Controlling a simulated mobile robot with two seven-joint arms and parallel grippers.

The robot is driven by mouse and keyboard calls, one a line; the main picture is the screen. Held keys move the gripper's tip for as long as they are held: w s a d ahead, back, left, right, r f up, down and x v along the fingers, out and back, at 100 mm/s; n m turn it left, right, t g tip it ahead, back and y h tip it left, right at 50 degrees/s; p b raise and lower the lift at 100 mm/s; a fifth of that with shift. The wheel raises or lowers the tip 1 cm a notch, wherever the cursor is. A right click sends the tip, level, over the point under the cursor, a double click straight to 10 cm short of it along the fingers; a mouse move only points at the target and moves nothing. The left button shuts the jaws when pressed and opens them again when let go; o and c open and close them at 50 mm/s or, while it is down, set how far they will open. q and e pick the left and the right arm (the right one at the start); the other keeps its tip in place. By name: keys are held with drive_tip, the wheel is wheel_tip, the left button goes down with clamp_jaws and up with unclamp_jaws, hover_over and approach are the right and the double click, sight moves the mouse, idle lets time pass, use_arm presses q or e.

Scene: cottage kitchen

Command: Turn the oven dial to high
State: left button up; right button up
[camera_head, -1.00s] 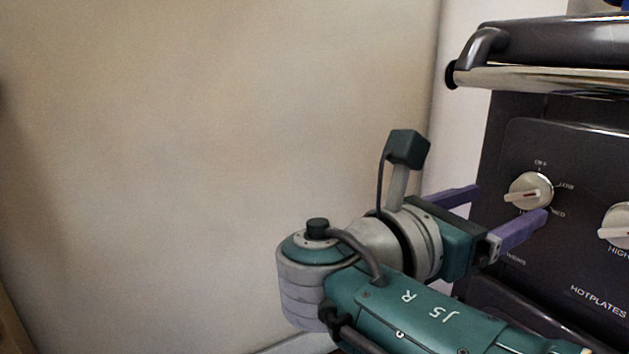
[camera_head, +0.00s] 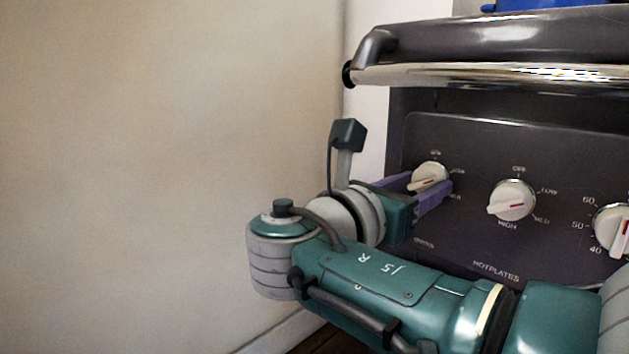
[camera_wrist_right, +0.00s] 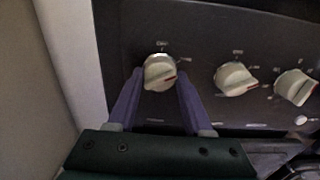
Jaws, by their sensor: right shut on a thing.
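The leftmost dial (camera_head: 430,174), a pale round knob with a raised grip and a red mark, sits on the dark stove panel. Blurred lettering below it may read "ovens". My right gripper (camera_head: 428,187) has its purple fingers on either side of this dial and is shut on it. In the right wrist view, the dial (camera_wrist_right: 159,70) sits between the fingertips of the right gripper (camera_wrist_right: 160,76), its red mark toward the right. The labels around it are partly hidden or too small to read surely. My left gripper is not in view.
A middle dial (camera_head: 512,200) marked OFF, LOW, MED and HIGH is to the right, above the word HOTPLATES. A numbered dial (camera_head: 611,226) is at the right edge. A chrome rail (camera_head: 480,74) runs above the panel. A bare wall (camera_head: 170,150) is on the left.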

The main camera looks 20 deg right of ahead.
clamp_jaws()
